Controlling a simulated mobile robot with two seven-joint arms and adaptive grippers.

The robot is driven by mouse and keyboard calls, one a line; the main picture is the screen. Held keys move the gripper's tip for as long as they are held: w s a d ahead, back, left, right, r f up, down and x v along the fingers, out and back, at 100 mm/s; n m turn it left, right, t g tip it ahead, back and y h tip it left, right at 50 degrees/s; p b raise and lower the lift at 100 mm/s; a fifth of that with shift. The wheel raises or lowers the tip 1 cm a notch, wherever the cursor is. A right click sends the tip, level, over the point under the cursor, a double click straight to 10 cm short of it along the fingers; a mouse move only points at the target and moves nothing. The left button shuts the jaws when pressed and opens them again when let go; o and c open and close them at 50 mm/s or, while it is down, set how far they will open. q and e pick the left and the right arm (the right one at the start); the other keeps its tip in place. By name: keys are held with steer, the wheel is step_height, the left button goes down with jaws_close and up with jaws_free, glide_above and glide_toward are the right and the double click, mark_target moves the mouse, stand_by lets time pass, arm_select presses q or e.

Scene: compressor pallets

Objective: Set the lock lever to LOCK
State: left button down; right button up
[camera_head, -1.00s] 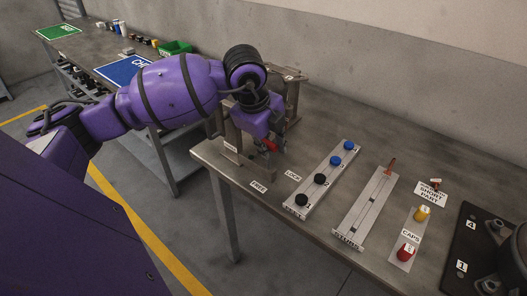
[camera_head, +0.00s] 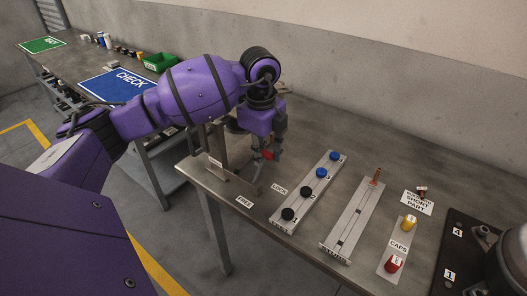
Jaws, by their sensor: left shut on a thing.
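My left gripper (camera_head: 266,150) reaches over the near left part of the workbench, beside a metal stand (camera_head: 216,158). It is shut on the red knob of the lock lever (camera_head: 267,155). The rest of the lever is mostly hidden behind the gripper and arm. On the bench in front lie a FREE label (camera_head: 245,202) and, to its right, a LOCK label (camera_head: 279,189). The knob is above and between the two labels in the picture. I cannot tell exactly how far the lever is turned.
To the right stand a strip with black and blue knobs (camera_head: 309,190), a grey slotted rail (camera_head: 350,222), a CAPS plate with red and yellow caps (camera_head: 397,245) and a dark numbered plate (camera_head: 455,250). A blue CHECK mat (camera_head: 117,84) lies on another bench.

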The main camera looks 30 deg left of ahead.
arm_select(q)
steer(key=c, duration=1.7)
jaws_free()
steer(key=shift+s+f, duration=0.4)
steer(key=shift+f, duration=0.2)
steer(key=shift+o, duration=0.2)
steer(key=shift+r, duration=0.2)
steer(key=shift+w, duration=0.1)
steer(key=shift+r, duration=0.2)
step_height(320, 180, up, 12)
steer(key=shift+s+f, duration=0.2)
steer(key=shift+s, duration=0.05)
